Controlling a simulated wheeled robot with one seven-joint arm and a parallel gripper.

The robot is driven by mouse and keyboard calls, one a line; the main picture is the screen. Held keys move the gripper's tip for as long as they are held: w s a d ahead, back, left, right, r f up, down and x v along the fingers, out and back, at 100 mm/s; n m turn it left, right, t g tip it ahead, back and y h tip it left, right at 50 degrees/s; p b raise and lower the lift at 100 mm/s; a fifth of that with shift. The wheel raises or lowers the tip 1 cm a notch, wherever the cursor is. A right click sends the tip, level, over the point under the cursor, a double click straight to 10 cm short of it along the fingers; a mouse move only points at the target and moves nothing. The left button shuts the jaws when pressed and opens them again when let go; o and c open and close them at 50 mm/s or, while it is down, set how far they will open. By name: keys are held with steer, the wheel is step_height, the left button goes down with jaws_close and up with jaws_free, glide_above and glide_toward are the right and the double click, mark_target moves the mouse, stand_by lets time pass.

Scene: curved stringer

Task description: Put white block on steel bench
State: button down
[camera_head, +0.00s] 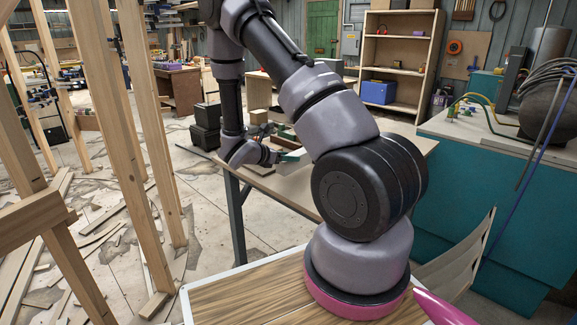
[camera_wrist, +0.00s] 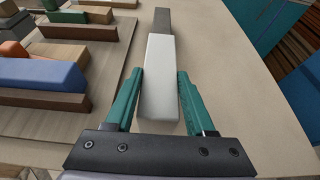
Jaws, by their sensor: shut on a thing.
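The white block (camera_wrist: 160,88) is a long pale bar between my gripper's two teal fingers in the wrist view. My gripper (camera_wrist: 160,75) is shut on it, near its close end. The far end of the block points towards a dark grey block (camera_wrist: 162,20). The bench (camera_wrist: 225,75) below has a plain beige top. I cannot tell whether the white block touches it. In the head view my gripper (camera_head: 286,156) is low over the bench (camera_head: 262,180), which has dark metal legs; my arm hides part of it.
Left in the wrist view, a tray (camera_wrist: 108,98) with dark dividers holds several blocks, including a blue one (camera_wrist: 42,74) and an orange one. The bench is clear right of the white block. Wooden posts (camera_head: 155,120) stand left in the head view; a teal cabinet (camera_head: 470,200) stands right.

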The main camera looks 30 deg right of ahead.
mark_target(288, 165)
steer(key=shift+f, duration=1.6)
steer(key=shift+c, duration=1.2)
jaws_free()
steer(key=shift+f, duration=0.15)
